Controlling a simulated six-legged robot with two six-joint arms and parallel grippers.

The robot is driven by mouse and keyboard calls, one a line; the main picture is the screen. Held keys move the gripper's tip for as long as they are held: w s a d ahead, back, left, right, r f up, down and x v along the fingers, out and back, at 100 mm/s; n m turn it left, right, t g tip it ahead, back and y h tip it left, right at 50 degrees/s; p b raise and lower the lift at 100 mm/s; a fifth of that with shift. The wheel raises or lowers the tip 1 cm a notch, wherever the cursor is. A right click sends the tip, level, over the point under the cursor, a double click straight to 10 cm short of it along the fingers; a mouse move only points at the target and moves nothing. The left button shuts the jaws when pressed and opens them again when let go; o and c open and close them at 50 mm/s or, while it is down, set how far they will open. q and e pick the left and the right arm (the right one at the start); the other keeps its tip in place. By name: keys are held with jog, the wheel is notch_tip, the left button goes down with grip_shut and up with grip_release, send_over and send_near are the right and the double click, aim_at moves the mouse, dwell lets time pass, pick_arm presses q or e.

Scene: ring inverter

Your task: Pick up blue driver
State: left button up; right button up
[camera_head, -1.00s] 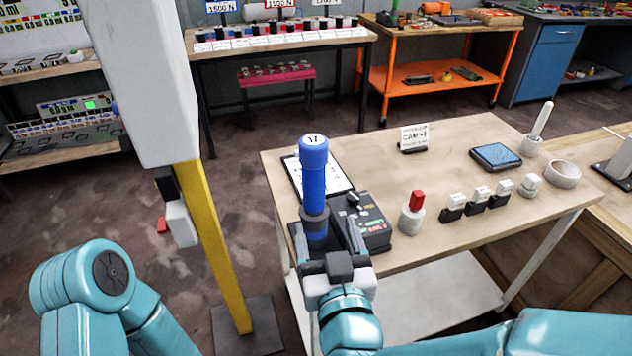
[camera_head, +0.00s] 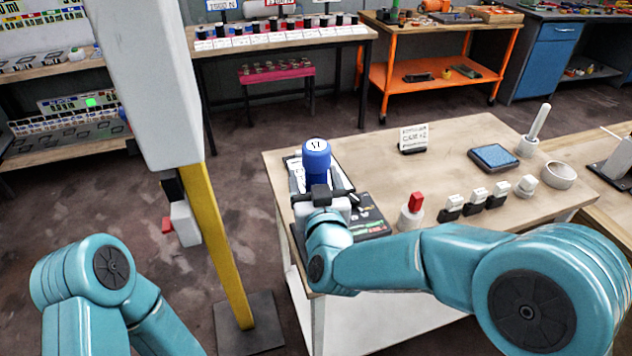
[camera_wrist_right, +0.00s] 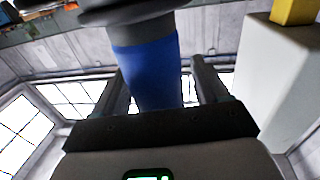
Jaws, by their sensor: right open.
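The blue driver (camera_head: 316,162) stands upright at the left end of the workbench, its round cap marked with a letter. Its lower part is hidden behind my right gripper (camera_head: 325,190). In the right wrist view the driver's blue body (camera_wrist_right: 150,70) lies between the two dark fingers of my right gripper (camera_wrist_right: 165,82), with a grey collar (camera_wrist_right: 140,35). The fingers are open, with a visible gap on the right side; contact on the left cannot be told. My left arm shows at the lower left of the head view, but its gripper is out of frame.
A black device (camera_head: 368,215) lies beside the driver on the workbench (camera_head: 440,170). A red-topped white bottle (camera_head: 412,210), several small black-and-white blocks (camera_head: 476,200), a blue pad (camera_head: 494,157) and a sign card (camera_head: 413,138) stand to the right. A pale column with a yellow post (camera_head: 222,240) rises at left.

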jog(key=shift+s, duration=0.1)
jog(key=c, duration=1.2)
jog(key=shift+r, duration=0.1)
jog(key=shift+r, duration=0.1)
